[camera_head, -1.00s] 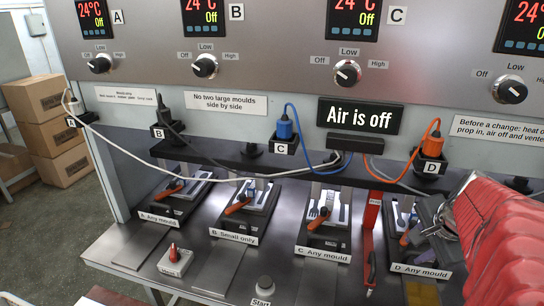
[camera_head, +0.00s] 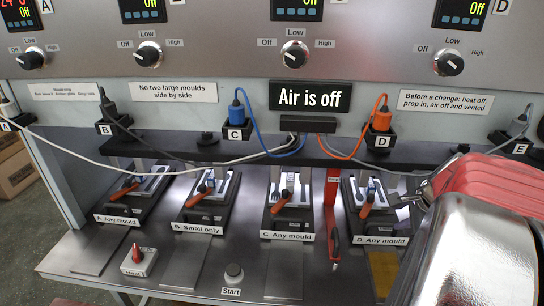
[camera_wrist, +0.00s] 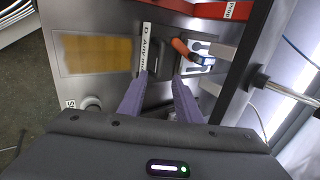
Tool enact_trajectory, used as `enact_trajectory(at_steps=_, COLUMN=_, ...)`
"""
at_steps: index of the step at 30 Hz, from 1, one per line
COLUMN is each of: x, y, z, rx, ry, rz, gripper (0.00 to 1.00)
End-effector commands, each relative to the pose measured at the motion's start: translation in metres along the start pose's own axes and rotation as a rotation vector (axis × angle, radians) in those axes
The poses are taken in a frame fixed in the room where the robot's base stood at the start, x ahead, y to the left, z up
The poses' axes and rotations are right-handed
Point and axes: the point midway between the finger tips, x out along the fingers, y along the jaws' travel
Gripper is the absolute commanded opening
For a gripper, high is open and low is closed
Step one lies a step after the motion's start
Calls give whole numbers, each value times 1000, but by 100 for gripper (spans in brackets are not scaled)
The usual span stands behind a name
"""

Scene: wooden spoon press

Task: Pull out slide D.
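Slide D (camera_head: 375,212) is a dark mould tray with an orange-handled clamp (camera_head: 367,207), labelled "D Any mould" (camera_head: 381,241), under the press bar at the right. It also shows in the wrist view (camera_wrist: 203,60), with its label (camera_wrist: 146,48) turned sideways. My gripper (camera_wrist: 162,80) has two purple fingers, spread apart, pointing at the dark front part of slide D. Its fingertips are close to that part; I cannot tell whether they touch it. In the head view my arm covers the area right of slide D.
Slides A (camera_head: 135,198), B (camera_head: 212,200) and C (camera_head: 290,198) stand to the left. A red prop (camera_head: 333,188) stands between C and D. A yellowish plate (camera_head: 384,268) lies in front of D. The sign "Air is off" (camera_head: 310,96) hangs above. Hose plugs hang along the bar.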

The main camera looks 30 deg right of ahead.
Motion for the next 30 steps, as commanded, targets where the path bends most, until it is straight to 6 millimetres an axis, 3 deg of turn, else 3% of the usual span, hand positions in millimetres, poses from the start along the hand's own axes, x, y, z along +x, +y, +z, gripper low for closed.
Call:
enact_trajectory(at_steps=15, x=64, y=1, z=2, rx=-3, ry=-4, rz=4, gripper=31)
enact_trajectory(at_steps=30, x=114, y=0, z=2, rx=-2, ry=-4, rz=2, gripper=31)
